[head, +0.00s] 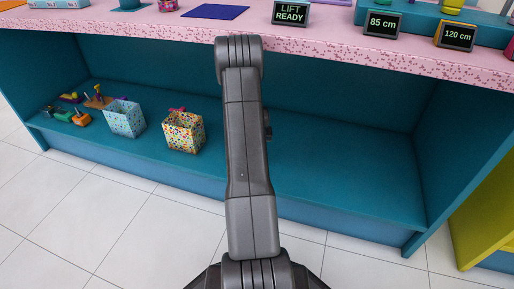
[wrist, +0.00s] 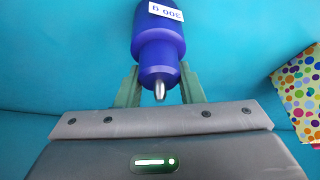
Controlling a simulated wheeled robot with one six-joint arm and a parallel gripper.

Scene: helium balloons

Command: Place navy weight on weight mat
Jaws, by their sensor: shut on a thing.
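The navy weight (wrist: 160,35) shows in the wrist view as a blue bottle-like body with a "300 g" label, seen upside down, and a small metal tip. My gripper (wrist: 159,78) has its green fingers on both sides of its narrow part and is shut on it. In the head view my arm hides the weight and most of the gripper, which is low in front of the teal shelf. A flat navy mat (head: 214,12) lies on the pink counter top; it looks like the weight mat, and its visible part is bare.
A multicoloured dotted box (head: 183,132) and a pale blue box (head: 125,120) stand on the lower shelf (head: 340,175), left of my arm. Small coloured tools lie further left. The shelf's right side is clear. The counter edge (head: 150,42) overhangs the shelf, with display signs (head: 291,14) above.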

